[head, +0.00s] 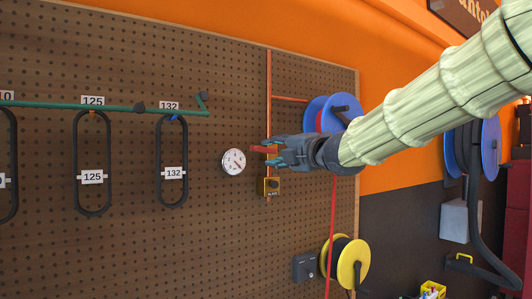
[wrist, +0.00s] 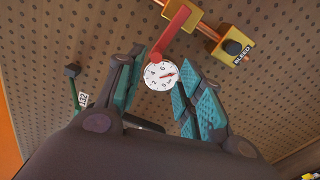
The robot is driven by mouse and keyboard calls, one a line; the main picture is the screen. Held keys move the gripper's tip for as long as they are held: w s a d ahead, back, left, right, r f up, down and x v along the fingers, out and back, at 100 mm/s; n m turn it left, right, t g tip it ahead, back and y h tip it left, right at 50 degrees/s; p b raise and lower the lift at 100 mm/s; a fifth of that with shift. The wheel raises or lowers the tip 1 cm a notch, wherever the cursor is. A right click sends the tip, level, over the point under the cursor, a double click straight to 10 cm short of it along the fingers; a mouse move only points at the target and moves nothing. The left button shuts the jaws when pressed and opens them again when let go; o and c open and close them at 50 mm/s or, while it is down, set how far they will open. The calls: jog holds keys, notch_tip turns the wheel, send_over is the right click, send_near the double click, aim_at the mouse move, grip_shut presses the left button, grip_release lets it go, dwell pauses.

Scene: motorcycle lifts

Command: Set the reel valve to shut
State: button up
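The reel valve's red lever (head: 262,149) sticks out to the left, roughly level, from the upright copper pipe on the pegboard. In the wrist view the lever (wrist: 174,28) runs down from the pipe, and its free end lies between my fingers in the picture, in front of the gauge. My gripper (head: 272,153) is at the lever and covers the valve body in the head view. In the wrist view my gripper (wrist: 158,78) is open, with teal pads apart on both sides of the lever's end. I cannot tell whether a pad touches it.
A round gauge (head: 233,161) sits left of the lever. A yellow bleed valve box (head: 271,188) is just below my gripper. The copper pipe (head: 269,85) branches right towards a blue reel (head: 317,112). Black hanging loops (head: 172,187) and a green bar (head: 70,106) are to the left.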

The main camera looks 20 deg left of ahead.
jog(key=shift+v, duration=2.15)
jog(key=shift+w, duration=0.1)
